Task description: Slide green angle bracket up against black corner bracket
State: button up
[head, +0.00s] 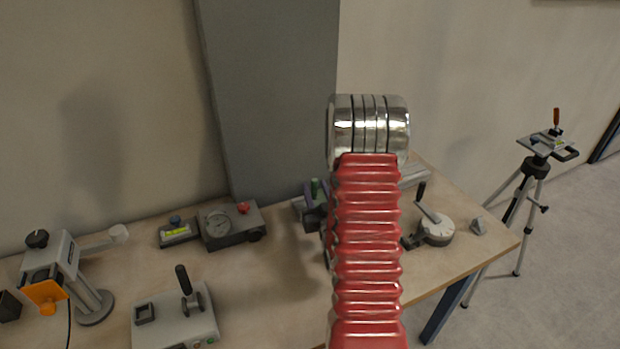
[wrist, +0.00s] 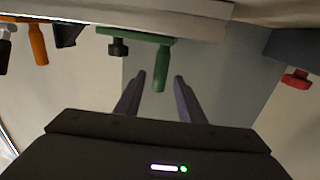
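In the wrist view, the green angle bracket (wrist: 132,36) is at the top middle along a pale plate, with a black knob and a green handle. My gripper (wrist: 159,75) is open, and its two purple-grey fingers stand either side of the green handle, with a visible gap on each side. A black angular piece (wrist: 68,36), perhaps the black corner bracket, is left of the green bracket, clearly apart from it.
An orange handle (wrist: 38,43) is beside the black piece. On the wooden table (head: 275,280) are a dial-gauge block (head: 232,228), a grey lever box (head: 172,318) and a round lever device (head: 435,227). A tripod (head: 535,170) is at right. The table's front middle is bare.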

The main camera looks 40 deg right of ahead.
jog(key=x, duration=0.6)
jog(key=shift+w+d, duration=0.15)
jog(key=shift+w, duration=0.1)
jog(key=shift+c, duration=0.2)
grip_shut()
